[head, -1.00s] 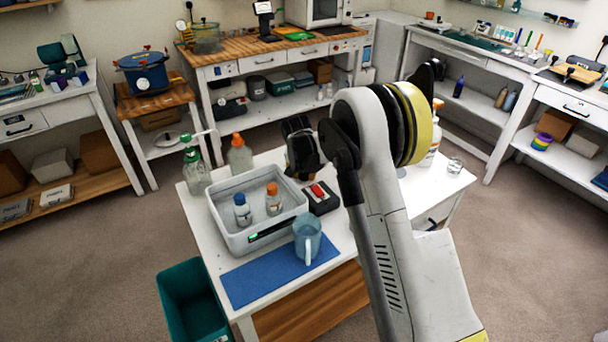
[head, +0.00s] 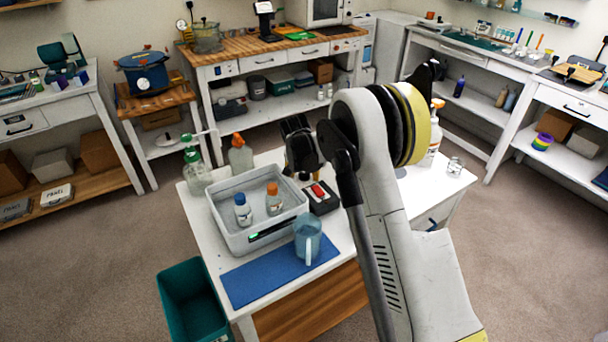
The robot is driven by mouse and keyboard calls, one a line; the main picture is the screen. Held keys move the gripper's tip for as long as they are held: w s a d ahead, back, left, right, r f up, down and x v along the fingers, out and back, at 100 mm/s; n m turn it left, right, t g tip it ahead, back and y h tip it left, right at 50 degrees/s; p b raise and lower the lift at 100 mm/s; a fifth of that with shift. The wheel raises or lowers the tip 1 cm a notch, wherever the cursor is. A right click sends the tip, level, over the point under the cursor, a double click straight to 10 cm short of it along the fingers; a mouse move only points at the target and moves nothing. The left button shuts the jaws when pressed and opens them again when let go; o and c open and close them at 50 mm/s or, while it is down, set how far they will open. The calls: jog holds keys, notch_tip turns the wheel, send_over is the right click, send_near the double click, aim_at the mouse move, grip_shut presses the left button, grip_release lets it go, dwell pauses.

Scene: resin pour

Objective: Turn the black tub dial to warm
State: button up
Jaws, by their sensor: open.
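The pale grey tub (head: 232,236) stands on the white table, with two small bottles in it, one blue-capped (head: 243,210) and one orange-capped (head: 274,200). A dark panel with a green light (head: 268,232) is on its front side. A black box with a red switch (head: 319,191) sits against the tub's right side. A small dark knob-like part (head: 304,176) shows at its back, near the tub's far right corner; I cannot read any marks on it. My gripper (head: 303,166) is open, just above and behind this part. Its fingertips are small and partly blurred together.
A blue jug (head: 307,238) stands on a blue mat (head: 262,279) in front of the tub. A green pump bottle (head: 196,170) and an orange-capped bottle (head: 240,155) stand behind it. A spray bottle (head: 433,140) and glass jar (head: 454,167) are at the right.

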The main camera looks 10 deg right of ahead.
jog(key=v, duration=1.2)
jog(key=s+d+r+n+t+y, duration=0.1)
jog(key=s+r, duration=0.5)
jog(key=s, duration=0.3)
jog(key=s+d+r+n+t, duration=0.1)
jog(key=s+r+n, duration=0.1)
jog(key=s+r, duration=0.65)
jog(key=s+f+n, duration=0.1)
jog(key=s+f, duration=0.1)
jog(key=s, duration=0.8)
jog(key=s+f+n+t+y, duration=0.1)
jog(key=s+f, duration=0.1)
jog(key=s, duration=0.7)
jog(key=shift+s+f, duration=0.35)
jog(key=shift+s, duration=0.05)
